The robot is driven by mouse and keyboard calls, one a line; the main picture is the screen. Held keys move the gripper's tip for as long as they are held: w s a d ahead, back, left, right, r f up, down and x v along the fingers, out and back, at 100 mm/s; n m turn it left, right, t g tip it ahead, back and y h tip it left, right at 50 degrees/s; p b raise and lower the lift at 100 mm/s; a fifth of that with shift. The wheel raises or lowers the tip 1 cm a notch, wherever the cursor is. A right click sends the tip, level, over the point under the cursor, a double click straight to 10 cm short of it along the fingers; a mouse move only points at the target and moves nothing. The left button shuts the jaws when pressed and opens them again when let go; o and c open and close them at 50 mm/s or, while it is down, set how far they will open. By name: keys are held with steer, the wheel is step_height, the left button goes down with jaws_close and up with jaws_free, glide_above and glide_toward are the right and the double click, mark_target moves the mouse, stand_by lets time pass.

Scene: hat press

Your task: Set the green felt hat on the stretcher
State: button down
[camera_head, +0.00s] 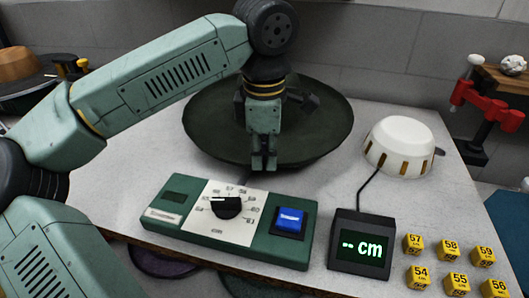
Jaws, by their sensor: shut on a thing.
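The dark green felt hat (325,125) is at the back middle of the pale table, its wide round brim facing up toward the camera. My gripper (264,165) is in front of it, pointing down, shut on the near part of its brim. My gripper and wrist hide the middle of the hat, and I cannot tell whether it touches the table. The stretcher (400,140), a white dome with brown slots around its lower side, stands to the right of the hat, apart from it. Its top is bare.
A green control box (180,190) with a dial and blue button (290,219) stands in front of my gripper. A display (361,247) reads "-- cm", with a cable toward the stretcher. Several yellow numbered cubes (450,249) sit front right. A red clamp (480,102) is far right.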

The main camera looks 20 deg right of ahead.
steer(key=shift+f+b, duration=0.4)
steer(key=shift+f, duration=0.15)
steer(key=c, duration=1.6)
jaws_free()
